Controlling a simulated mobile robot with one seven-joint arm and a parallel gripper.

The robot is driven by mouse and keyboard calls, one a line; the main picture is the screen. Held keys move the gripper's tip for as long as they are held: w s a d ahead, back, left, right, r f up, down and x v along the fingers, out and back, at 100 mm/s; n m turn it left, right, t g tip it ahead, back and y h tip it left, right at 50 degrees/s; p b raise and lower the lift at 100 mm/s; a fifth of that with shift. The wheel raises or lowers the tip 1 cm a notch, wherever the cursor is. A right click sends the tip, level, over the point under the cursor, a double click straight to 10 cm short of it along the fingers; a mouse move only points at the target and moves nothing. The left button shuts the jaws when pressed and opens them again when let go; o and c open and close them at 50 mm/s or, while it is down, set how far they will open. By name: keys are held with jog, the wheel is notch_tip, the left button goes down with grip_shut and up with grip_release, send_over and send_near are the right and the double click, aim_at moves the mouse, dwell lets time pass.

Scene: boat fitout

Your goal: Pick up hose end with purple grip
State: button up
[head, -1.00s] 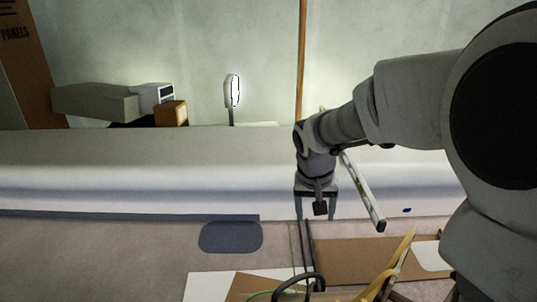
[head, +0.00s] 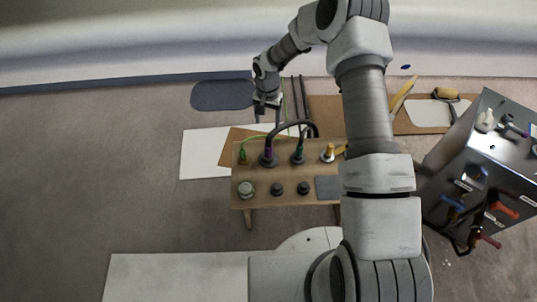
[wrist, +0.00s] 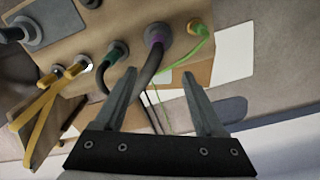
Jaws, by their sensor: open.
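The hose end with the purple grip (head: 268,153) stands in a dark round socket on a wooden board. In the wrist view the purple grip (wrist: 157,38) lies just beyond and between my fingertips. My gripper (wrist: 159,76) is open and empty, with its fingers on either side of the black hose in the picture. In the head view my gripper (head: 267,116) hangs behind the board, apart from the purple grip. Its fingertips are small there.
A thin green line with a green plug (head: 242,156) sits left of the purple grip. A yellow plug (head: 329,152) stands to the right. The board (head: 262,202) also carries several knobs in front. A dark tool cabinet (head: 485,165) stands at right.

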aim_at(268, 140)
notch_tip(268, 140, down, 12)
jog(key=b, duration=0.3)
jog(key=shift+s+d+f+b, duration=0.15)
jog(key=shift+f+b, duration=0.5)
jog(key=shift+f, duration=0.75)
jog(key=shift+s+f+b, duration=0.15)
jog(key=shift+f+b, duration=0.45)
jog(key=shift+f, duration=0.8)
grip_shut()
